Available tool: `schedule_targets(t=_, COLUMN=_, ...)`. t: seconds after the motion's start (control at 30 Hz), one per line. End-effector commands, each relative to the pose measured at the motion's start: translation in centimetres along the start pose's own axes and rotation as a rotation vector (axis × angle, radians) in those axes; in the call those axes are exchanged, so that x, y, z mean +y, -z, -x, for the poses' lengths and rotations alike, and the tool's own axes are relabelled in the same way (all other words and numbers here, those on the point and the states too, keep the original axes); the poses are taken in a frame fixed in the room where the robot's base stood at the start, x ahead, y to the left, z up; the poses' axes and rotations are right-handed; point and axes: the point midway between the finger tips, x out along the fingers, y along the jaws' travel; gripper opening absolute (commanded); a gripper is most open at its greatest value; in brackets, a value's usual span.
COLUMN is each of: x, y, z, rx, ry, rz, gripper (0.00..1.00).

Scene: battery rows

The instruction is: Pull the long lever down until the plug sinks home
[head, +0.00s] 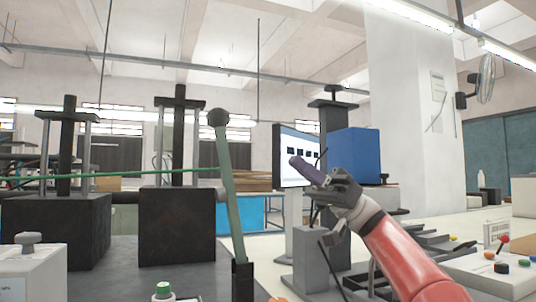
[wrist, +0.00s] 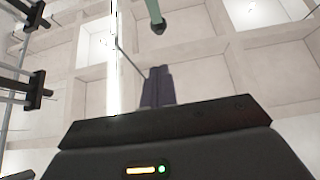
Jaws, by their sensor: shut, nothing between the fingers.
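The long lever (head: 232,190) is a grey-green bar with a dark ball knob (head: 218,117). It stands nearly upright, leaning slightly left, and its foot sits in a dark bracket (head: 242,280). My gripper (head: 293,160) is to the right of the lever and a little below the knob in the head view, apart from it. Its dark purple fingers are shut together with nothing between them. In the wrist view the lever (wrist: 153,10) and knob show at the top, beyond the shut fingertips (wrist: 158,72). I cannot make out the plug.
Two dark press blocks (head: 178,228) with posts stand left of the lever. A green line (head: 120,173) runs across behind it. A blue box (head: 354,156) and a screen (head: 297,143) are behind my gripper. A green-capped bottle (head: 163,290) stands at the front.

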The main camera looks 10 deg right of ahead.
Motion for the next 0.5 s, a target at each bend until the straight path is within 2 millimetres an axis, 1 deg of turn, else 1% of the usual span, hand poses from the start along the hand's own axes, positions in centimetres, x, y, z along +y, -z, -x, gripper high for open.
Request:
schedule_targets(t=0.17, x=-0.1, y=0.1, z=-3.2, rx=-0.002, ry=0.004, rz=-0.001, gripper=0.0)
schedule_targets(t=0.4, x=-0.1, y=0.2, z=-8.5, rx=-0.002, ry=0.003, rz=-0.002, gripper=0.0)
schedule_targets(t=0.47, x=-0.1, y=0.2, z=-9.6, rx=-0.002, ry=0.002, rz=-0.001, gripper=0.0)
schedule_targets(t=0.5, x=0.0, y=-0.3, z=-10.1, rx=-0.002, ry=0.002, rz=-0.003, gripper=0.0)
